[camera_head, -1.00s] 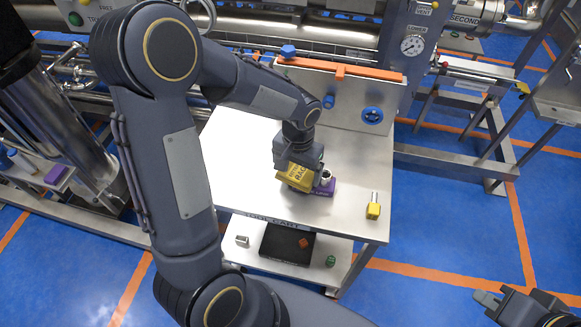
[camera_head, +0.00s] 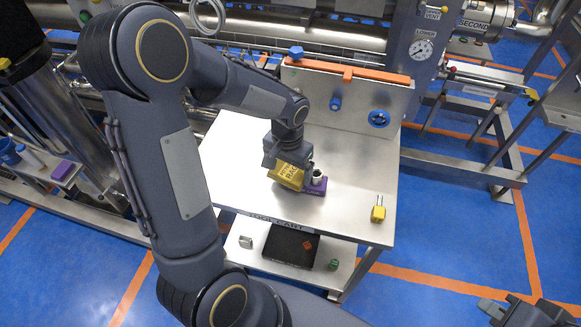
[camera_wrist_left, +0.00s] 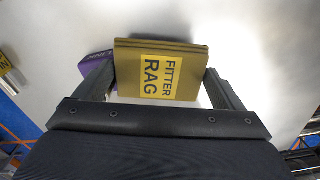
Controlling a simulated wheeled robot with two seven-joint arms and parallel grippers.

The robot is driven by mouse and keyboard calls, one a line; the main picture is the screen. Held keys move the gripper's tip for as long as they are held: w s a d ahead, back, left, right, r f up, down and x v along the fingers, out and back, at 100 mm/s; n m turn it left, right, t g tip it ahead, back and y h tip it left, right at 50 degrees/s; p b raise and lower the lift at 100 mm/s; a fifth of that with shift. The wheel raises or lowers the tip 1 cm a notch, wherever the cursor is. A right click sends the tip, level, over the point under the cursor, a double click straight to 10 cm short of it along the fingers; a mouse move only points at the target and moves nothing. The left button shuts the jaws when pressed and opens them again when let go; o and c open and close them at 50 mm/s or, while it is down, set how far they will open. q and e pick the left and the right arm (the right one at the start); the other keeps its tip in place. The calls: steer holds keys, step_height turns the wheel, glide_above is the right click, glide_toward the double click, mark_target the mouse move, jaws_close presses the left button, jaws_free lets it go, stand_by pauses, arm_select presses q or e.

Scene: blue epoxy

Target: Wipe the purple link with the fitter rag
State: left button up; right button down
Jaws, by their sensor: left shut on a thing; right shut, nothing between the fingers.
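The fitter rag is a yellow block with a "FITTER RAG" label, and it shows in the head view (camera_head: 287,176) and in the left wrist view (camera_wrist_left: 160,68). My left gripper (camera_head: 284,160) is shut on the rag, just above the cart top. The purple link (camera_head: 314,186) sits on the cart top right beside the rag, with a metal cylinder on it. In the left wrist view the purple link (camera_wrist_left: 97,64) is partly hidden behind the left finger and the rag. I cannot tell whether they touch. My right gripper (camera_head: 497,311) is shut and empty at the lower right.
The steel cart top (camera_head: 345,210) has free room in front and to the right. A yellow-based metal piece (camera_head: 378,210) stands near its right edge. A panel (camera_head: 350,95) with an orange strip and blue knobs rises at the back. The lower shelf holds a black tray (camera_head: 285,252).

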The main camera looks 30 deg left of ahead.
mark_target(287, 171)
arm_select(q)
steer(key=shift+s+a+f, duration=0.2)
steer(key=shift+s, duration=0.1)
steer(key=r+p, duration=0.2)
steer(key=r, duration=0.1)
steer(key=r+p, duration=0.2)
steer(key=shift+w+r+p, duration=0.2)
steer(key=shift+r+p, duration=0.1)
steer(key=shift+r, duration=0.25)
steer(key=shift+r, duration=0.1)
step_height(287, 171, up, 3)
steer(key=shift+f+p, duration=0.1)
steer(key=shift+p, duration=1.05)
